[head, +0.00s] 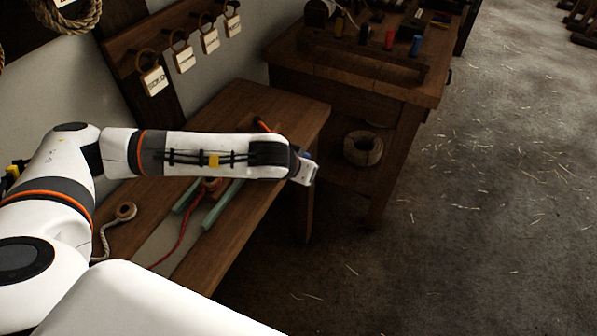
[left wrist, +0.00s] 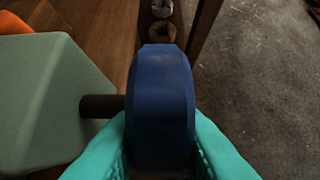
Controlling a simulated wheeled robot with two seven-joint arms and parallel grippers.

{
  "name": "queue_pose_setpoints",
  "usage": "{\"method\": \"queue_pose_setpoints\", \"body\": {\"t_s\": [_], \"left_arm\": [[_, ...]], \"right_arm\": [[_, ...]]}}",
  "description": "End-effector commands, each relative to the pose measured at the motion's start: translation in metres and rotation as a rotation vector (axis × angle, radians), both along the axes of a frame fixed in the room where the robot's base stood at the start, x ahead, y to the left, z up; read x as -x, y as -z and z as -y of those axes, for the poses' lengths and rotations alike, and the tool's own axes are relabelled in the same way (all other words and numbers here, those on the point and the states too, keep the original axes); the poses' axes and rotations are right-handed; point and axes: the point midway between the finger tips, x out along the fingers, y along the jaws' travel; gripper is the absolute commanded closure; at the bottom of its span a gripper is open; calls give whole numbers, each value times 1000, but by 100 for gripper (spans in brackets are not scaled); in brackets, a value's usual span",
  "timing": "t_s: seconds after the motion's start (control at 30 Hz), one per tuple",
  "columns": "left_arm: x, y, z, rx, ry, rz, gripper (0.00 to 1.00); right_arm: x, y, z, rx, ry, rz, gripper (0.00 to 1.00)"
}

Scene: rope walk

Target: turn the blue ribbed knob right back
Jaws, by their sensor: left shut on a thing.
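The blue knob (left wrist: 160,85) stands in the middle of the left wrist view, on a short dark shaft (left wrist: 100,106) that comes out of a pale green block (left wrist: 45,105). My left gripper (left wrist: 160,150) has its teal fingers on both sides of the knob and is shut on it. The ribs on the knob are hard to make out. In the head view my left arm reaches over the wooden bench (head: 285,100), and its wrist hides most of the knob. My right gripper is not in view.
Tagged hooks line the wall. The floor at right is open.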

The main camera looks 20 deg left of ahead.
Motion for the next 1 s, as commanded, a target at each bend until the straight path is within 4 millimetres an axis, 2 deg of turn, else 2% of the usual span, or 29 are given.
{"method": "queue_pose_setpoints", "body": {"t_s": [0.2,0.23,0.33,0.37,0.73,0.87,1.0], "left_arm": [[-1,-1,0,1,-1,2,100],[-1,-1,0,1,-1,2,75],[-1,-1,0,0,0,1,59],[-1,-1,0,0,0,1,56],[3,-6,0,1,1,0,56],[15,-22,-1,1,3,3,56],[33,-47,-1,1,2,4,56]], "right_arm": [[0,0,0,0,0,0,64],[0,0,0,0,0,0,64],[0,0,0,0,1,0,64],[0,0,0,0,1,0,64],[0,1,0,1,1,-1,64],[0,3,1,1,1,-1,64],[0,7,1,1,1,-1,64]]}}
